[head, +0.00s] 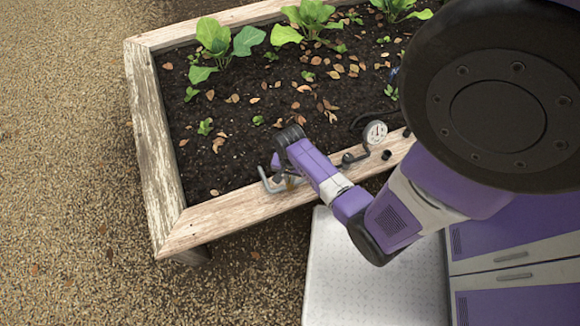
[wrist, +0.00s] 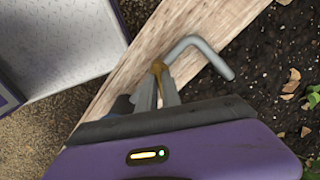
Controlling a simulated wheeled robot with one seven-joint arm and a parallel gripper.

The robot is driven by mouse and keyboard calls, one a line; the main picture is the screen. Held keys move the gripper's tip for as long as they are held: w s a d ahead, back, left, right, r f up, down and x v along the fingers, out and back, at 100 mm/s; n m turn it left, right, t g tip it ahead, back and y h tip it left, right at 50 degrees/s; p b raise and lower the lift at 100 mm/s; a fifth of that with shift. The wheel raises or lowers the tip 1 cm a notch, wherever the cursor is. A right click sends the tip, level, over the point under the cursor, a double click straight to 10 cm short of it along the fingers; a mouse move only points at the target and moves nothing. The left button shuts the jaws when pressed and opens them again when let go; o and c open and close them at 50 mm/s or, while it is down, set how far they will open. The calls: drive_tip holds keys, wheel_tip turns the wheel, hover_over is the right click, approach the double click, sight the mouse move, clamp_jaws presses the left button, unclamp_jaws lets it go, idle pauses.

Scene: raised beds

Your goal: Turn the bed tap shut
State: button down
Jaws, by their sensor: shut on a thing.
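The bed tap stands at the front plank of the raised bed. Its bent grey spout (wrist: 205,52) shows in the wrist view, reaching over the soil edge, and in the head view (head: 268,182) beside my gripper. A small brass-coloured piece of the tap (wrist: 157,67) shows at my fingertips. My gripper (wrist: 158,82) is shut on this brass part, with its two grey fingers on either side. In the head view my gripper (head: 286,178) is over the plank, and my own arm hides much of the tap. I cannot tell how far the tap is turned.
The raised bed's wooden rim (head: 160,150) surrounds dark soil with leafy plants (head: 217,46) and dry leaves. A round gauge (head: 375,133) on a dark pipe stands right of my gripper, near small black knobs (head: 386,155). Open gravel (head: 70,170) lies to the left.

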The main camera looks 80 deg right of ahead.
drive_tip(key=m+p, duration=0.3)
drive_tip(key=m, duration=0.2)
drive_tip(key=shift+r+m, duration=0.15)
drive_tip(key=shift+m, duration=0.15)
drive_tip(key=m+p, duration=0.2)
drive_tip(key=m, duration=0.2)
drive_tip(key=shift+m, duration=0.7)
drive_tip(key=c, duration=1.5)
unclamp_jaws()
drive_tip(key=shift+c, duration=0.2)
wheel_tip(320, 180, up, 8)
drive_tip(key=shift+f+p, duration=0.25)
drive_tip(key=shift+p, duration=0.8)
